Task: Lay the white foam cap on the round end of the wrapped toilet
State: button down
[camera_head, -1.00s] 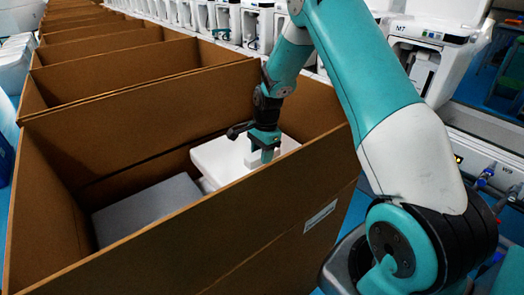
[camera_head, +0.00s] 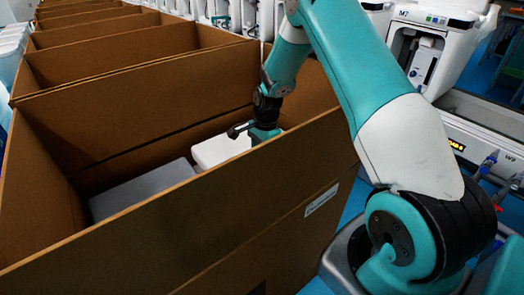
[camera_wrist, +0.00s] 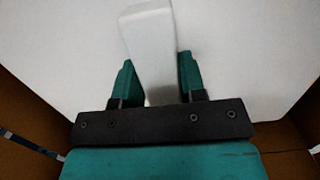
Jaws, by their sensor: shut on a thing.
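The white foam cap (camera_head: 218,150) is inside the open cardboard box, at its right end, and partly hidden by the near box wall. In the wrist view it fills most of the picture as a broad white surface (camera_wrist: 60,50) with a raised white rib (camera_wrist: 150,45). My gripper (camera_wrist: 156,80) is shut on that rib, one teal finger on each side. In the head view my gripper (camera_head: 264,134) is low in the box at the cap's right, its fingertips hidden by the wall. A grey wrapped block (camera_head: 145,188), perhaps the wrapped toilet, lies left of the cap; its round end is not visible.
The cardboard box (camera_head: 150,232) has tall walls close around the cap and my gripper. More open boxes (camera_head: 105,50) stand in a row behind. White machines (camera_head: 425,55) line the right and back.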

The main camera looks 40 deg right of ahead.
jog(key=shift+a+f, duration=0.15)
jog(key=shift+f, duration=0.2)
dwell(0.4)
jog(key=c, duration=0.6)
grip_release()
notch_tip(320, 180, up, 17)
jog(key=d+p, duration=0.1)
jog(key=d, duration=0.1)
jog(key=shift+r, duration=0.2)
